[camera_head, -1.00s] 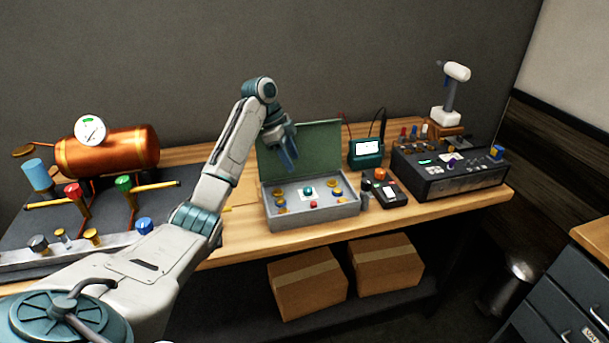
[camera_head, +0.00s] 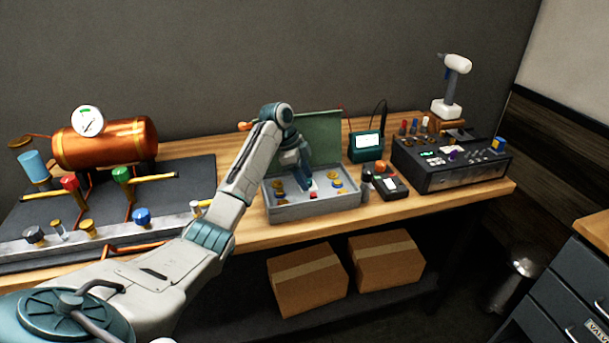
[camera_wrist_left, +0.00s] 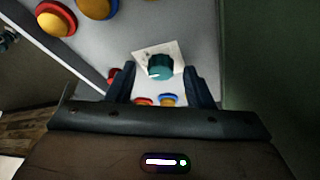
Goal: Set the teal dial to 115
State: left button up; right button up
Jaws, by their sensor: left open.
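The teal dial (camera_wrist_left: 160,67) sits on a white square plate (camera_wrist_left: 149,53) on the grey panel of an open box, with a white mark on its face. In the left wrist view it lies between and just beyond the fingertips of my open left gripper (camera_wrist_left: 160,72). In the head view my left gripper (camera_head: 305,182) is over the grey box (camera_head: 312,211) and hides the dial. Whether the fingers touch the dial cannot be told. My right gripper is not in view.
The box's green lid (camera_head: 323,138) stands open behind the gripper. Yellow, red and blue buttons surround the dial. A teal meter (camera_head: 367,146) and a black device (camera_head: 391,187) stand right of the box. A copper tank (camera_head: 107,143) is at left.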

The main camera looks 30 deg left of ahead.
pick_arm(q)
jog(key=shift+f, duration=0.15)
jog(key=c, duration=1)
jog(key=shift+r+n+p, duration=0.3)
jog(key=shift+n+p, duration=0.3)
jog(key=shift+p, duration=0.4)
jog(key=n+p, duration=0.1)
jog(key=p, duration=0.1)
jog(key=n+t+y+p, duration=0.1)
jog(key=n+p, duration=0.1)
jog(key=shift+s+d+n+t+p, duration=0.1)
jog(key=shift+s+n+t+p, duration=0.05)
jog(key=shift+n+t+p, duration=0.15)
jog(key=shift+f+n+p, duration=0.1)
jog(key=shift+n+p, duration=0.3)
jog(key=shift+n, duration=0.1)
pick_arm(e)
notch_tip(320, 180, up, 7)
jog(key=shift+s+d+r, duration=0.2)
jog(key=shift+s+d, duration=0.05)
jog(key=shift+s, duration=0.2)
pick_arm(q)
jog(key=shift+f, duration=0.1)
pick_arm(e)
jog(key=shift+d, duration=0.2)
pick_arm(q)
jog(key=o, duration=1)
